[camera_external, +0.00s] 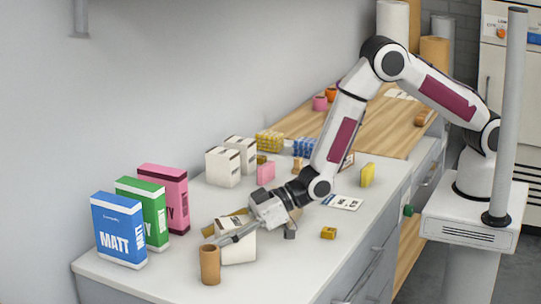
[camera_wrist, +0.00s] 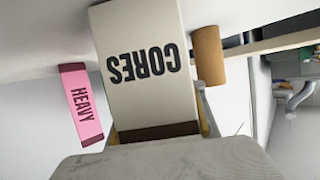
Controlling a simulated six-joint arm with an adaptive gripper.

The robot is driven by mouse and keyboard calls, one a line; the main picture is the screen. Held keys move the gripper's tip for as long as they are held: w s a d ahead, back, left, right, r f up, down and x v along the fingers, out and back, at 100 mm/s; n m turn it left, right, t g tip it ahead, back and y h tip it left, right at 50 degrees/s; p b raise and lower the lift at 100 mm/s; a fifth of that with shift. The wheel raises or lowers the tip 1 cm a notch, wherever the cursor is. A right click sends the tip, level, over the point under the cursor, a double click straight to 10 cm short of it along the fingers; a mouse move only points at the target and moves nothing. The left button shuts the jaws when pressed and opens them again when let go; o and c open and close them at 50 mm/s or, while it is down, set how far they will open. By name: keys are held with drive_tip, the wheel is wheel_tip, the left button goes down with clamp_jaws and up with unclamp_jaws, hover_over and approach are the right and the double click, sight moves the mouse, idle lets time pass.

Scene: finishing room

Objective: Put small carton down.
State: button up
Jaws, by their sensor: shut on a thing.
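The small carton is white with a brown band and the word CORES. It fills the middle of the wrist view (camera_wrist: 143,30), with its lettering upside down. In the external view the carton (camera_external: 241,247) is at the front of the counter, partly behind my gripper (camera_external: 228,238). My gripper is shut on it, with a grey finger along its side in the wrist view. I cannot tell whether its base touches the counter.
A brown cardboard tube (camera_external: 210,266) stands close to the carton's front left. Blue (camera_external: 119,230), green (camera_external: 142,211) and pink (camera_external: 164,197) boxes stand along the wall. Two white cartons (camera_external: 222,167) stand behind.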

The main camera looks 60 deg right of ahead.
sight(245, 220)
drive_tip(key=shift+f, duration=0.1)
drive_tip(key=o, duration=1.3)
drive_tip(key=shift+c, duration=0.2)
drive_tip(key=shift+s+d+r, duration=0.25)
drive_tip(key=shift+r, duration=0.05)
drive_tip(key=shift+v, duration=5.6)
drive_tip(key=shift+f, duration=0.1)
drive_tip(key=shift+d, duration=0.1)
